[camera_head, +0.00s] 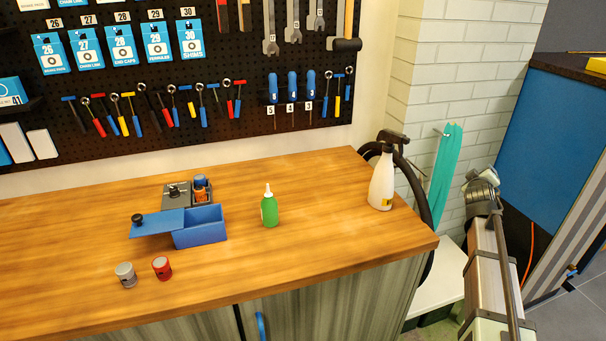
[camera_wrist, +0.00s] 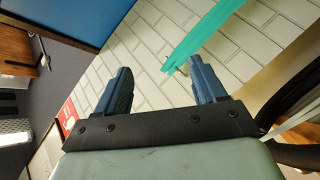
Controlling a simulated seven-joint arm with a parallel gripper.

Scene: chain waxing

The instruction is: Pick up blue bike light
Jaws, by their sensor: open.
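A grey cylinder (camera_head: 125,275) and a red cylinder (camera_head: 162,268) stand apart near the bench's front left. My gripper (camera_wrist: 160,76) is open and empty in the wrist view, facing a white brick wall. My arm is at the right of the head view, away from the bench objects.
A blue box (camera_head: 201,234) with its lid (camera_head: 158,222) shifted left stands just in front of the tray. A green bottle (camera_head: 269,209) and a white spray bottle (camera_head: 381,182) stand to the right. Between them the wooden bench (camera_head: 325,220) is clear. A tool pegboard (camera_head: 220,50) hangs behind.

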